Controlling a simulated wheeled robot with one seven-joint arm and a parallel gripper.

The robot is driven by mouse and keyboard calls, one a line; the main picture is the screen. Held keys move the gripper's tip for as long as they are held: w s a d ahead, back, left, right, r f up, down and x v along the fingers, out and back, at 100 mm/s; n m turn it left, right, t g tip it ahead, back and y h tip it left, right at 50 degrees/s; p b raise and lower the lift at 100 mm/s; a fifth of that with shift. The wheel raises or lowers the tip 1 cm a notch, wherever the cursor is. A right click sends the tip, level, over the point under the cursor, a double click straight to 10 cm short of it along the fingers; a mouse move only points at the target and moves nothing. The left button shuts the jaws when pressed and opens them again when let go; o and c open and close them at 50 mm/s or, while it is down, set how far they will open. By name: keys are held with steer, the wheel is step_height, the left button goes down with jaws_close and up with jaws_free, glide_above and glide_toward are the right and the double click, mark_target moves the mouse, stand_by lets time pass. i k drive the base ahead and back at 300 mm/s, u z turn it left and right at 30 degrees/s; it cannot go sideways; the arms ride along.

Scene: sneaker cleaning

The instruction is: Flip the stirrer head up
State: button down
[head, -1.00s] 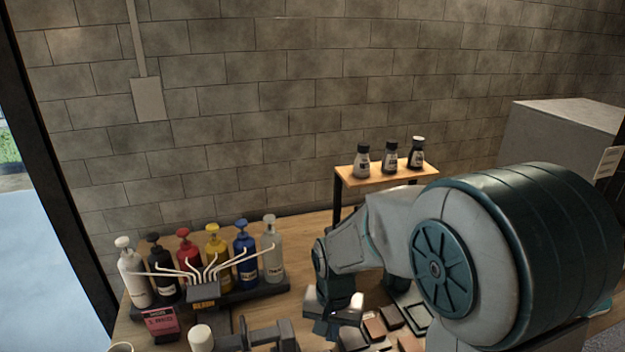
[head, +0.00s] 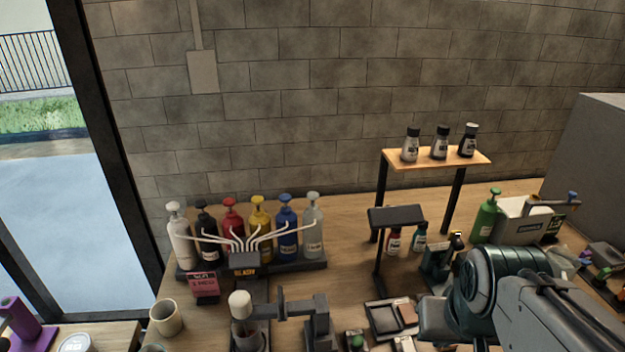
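The stirrer (head: 318,325) stands at the front of the table, a dark grey post with a grey arm. Its head (head: 290,308) lies about level and reaches left from the post. At its left end is a pale cylinder (head: 240,304) above a container, whose lower part is cut off by the frame's bottom edge. My arm comes in from the lower right, with a dark teal joint, and is well to the right of the stirrer. I cannot make out my gripper's fingers in the head view.
A rack of pump bottles (head: 258,228) stands behind the stirrer, with a pink-black card (head: 203,284) in front. A beige cup (head: 166,317) is to the left. Right of the stirrer are a black stand (head: 396,217), trays (head: 383,318) and a small shelf (head: 437,160) with three bottles.

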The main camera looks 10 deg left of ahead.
mark_target(242, 310)
steer(key=u, duration=0.95)
steer(key=k, duration=0.5)
steer(key=u, duration=0.45)
steer(key=i, duration=0.7)
steer(key=z, duration=0.3)
